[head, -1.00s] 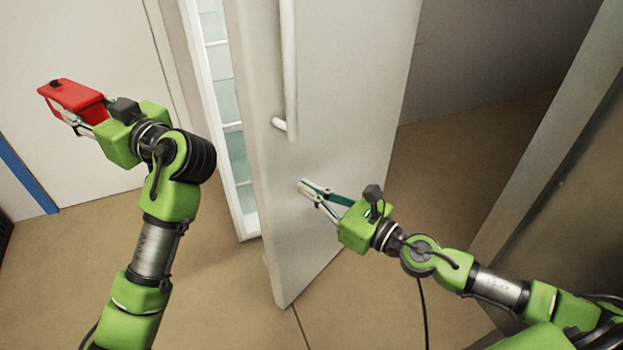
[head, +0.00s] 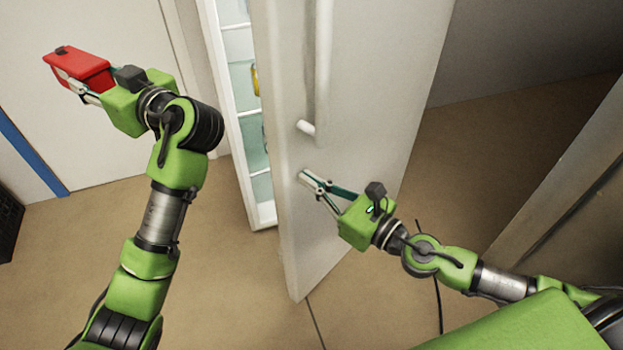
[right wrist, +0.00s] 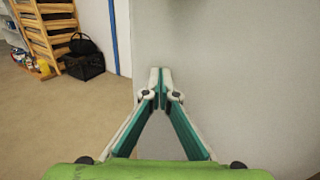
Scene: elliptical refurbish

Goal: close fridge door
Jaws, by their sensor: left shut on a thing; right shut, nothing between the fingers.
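The white fridge door (head: 375,110) stands ajar in the head view, with a long vertical handle (head: 322,70). Behind its left edge the lit fridge interior (head: 243,100) shows shelves and a bit of something yellow. My right gripper (head: 303,176) is shut and empty, its tips at the door's outer face below the handle. I cannot tell whether they touch. In the right wrist view the shut fingertips (right wrist: 160,72) are in front of the door surface (right wrist: 240,80). My left gripper (head: 65,78) is shut on a red box-like thing (head: 82,66), away from the door.
A white panel with a blue edge strip (head: 35,150) is at the left. A dark crate (head: 8,222) is at the left edge. The right wrist view shows wooden crates (right wrist: 48,30) and a black bin (right wrist: 84,62). Brown floor (head: 230,280) is clear before the fridge.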

